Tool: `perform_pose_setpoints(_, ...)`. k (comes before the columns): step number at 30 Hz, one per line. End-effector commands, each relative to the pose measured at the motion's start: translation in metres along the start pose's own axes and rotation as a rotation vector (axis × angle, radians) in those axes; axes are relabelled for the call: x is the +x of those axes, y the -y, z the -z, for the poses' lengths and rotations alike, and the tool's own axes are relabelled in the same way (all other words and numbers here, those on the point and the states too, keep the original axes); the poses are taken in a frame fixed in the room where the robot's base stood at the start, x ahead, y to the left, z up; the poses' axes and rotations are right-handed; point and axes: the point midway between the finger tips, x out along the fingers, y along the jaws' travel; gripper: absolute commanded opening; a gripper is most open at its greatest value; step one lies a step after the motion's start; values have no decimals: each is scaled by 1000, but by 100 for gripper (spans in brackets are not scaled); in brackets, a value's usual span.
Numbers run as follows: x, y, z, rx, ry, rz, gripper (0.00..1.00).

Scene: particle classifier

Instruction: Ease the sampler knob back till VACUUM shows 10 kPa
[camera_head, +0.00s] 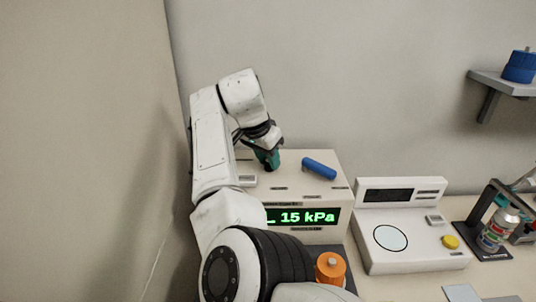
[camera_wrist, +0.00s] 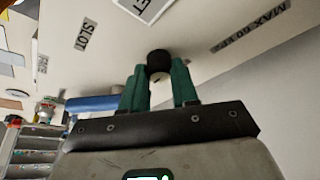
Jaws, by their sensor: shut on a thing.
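The sampler (camera_head: 333,184) is a cream box with a green lit display (camera_head: 303,217). The display reads 15 kPa; its left part is hidden by my arm. My gripper (camera_head: 268,158) reaches down onto the top of the box. In the wrist view my gripper (camera_wrist: 159,75) has its green fingers shut on a black round knob (camera_wrist: 158,58) on the cream surface. The knob's pointer or marks cannot be made out.
A blue cylinder handle (camera_head: 319,168) lies on the box top, right of my gripper. An orange-capped item (camera_head: 330,267) stands in front of the box. A white device with a round plate (camera_head: 391,238) and a bottle in a black stand (camera_head: 497,231) are to the right. A wall is close on the left.

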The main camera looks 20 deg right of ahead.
Motion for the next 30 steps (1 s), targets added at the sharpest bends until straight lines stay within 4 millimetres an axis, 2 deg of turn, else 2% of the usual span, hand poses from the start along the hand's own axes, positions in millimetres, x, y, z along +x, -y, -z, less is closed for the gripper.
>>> perform_pose_setpoints(18, -3, -4, 2, -467, 0, 191, 0)
perform_pose_setpoints(30, -1, -4, 2, -640, 1, 264, 0)
